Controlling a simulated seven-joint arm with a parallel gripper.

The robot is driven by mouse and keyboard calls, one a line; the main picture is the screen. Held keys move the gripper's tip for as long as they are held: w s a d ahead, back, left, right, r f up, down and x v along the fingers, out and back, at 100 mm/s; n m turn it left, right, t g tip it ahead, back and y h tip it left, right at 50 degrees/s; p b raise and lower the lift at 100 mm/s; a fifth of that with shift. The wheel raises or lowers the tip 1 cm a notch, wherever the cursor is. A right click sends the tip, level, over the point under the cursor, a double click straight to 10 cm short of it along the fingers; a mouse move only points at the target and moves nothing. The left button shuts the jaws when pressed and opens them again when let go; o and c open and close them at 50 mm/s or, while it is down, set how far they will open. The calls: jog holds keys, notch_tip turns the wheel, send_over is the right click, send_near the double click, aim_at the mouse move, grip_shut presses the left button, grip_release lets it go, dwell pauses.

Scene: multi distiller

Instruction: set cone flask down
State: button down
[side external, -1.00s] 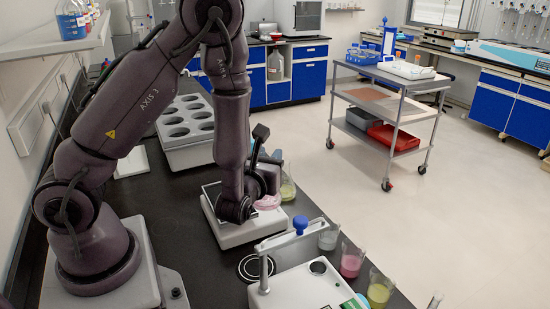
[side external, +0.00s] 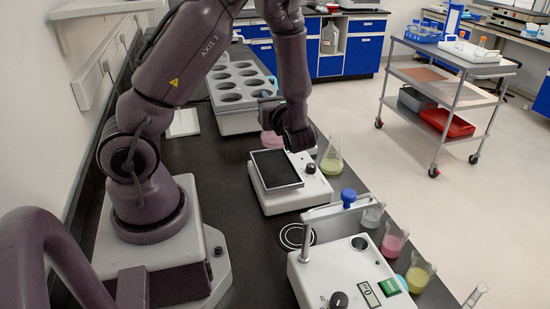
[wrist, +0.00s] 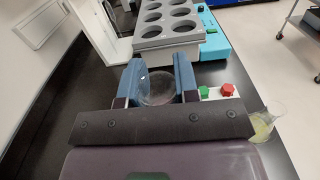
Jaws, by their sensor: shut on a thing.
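My gripper (side external: 270,112) is shut on a cone flask (side external: 271,141) with pink contents, partly hidden behind the gripper in the side view. In the wrist view, the two blue-grey fingers of my gripper (wrist: 158,78) stand on either side of the clear round flask (wrist: 158,92). The flask is just beyond the white device with the dark square plate (side external: 276,169), near the bath with round holes (side external: 238,84). I cannot tell whether its base touches the bench.
A flask with yellow-green liquid (side external: 331,158) stands right of the plate device. Several beakers, including a pink one (side external: 393,241), stand along the bench's right edge. A white device with a blue knob (side external: 348,196) is in front. Bare black bench (side external: 217,185) lies left of the plate device.

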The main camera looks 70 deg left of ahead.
jog(key=shift+f, duration=3.7)
jog(key=shift+f, duration=0.1)
jog(key=c, duration=0.9)
grip_release()
jog(key=shift+o, duration=0.2)
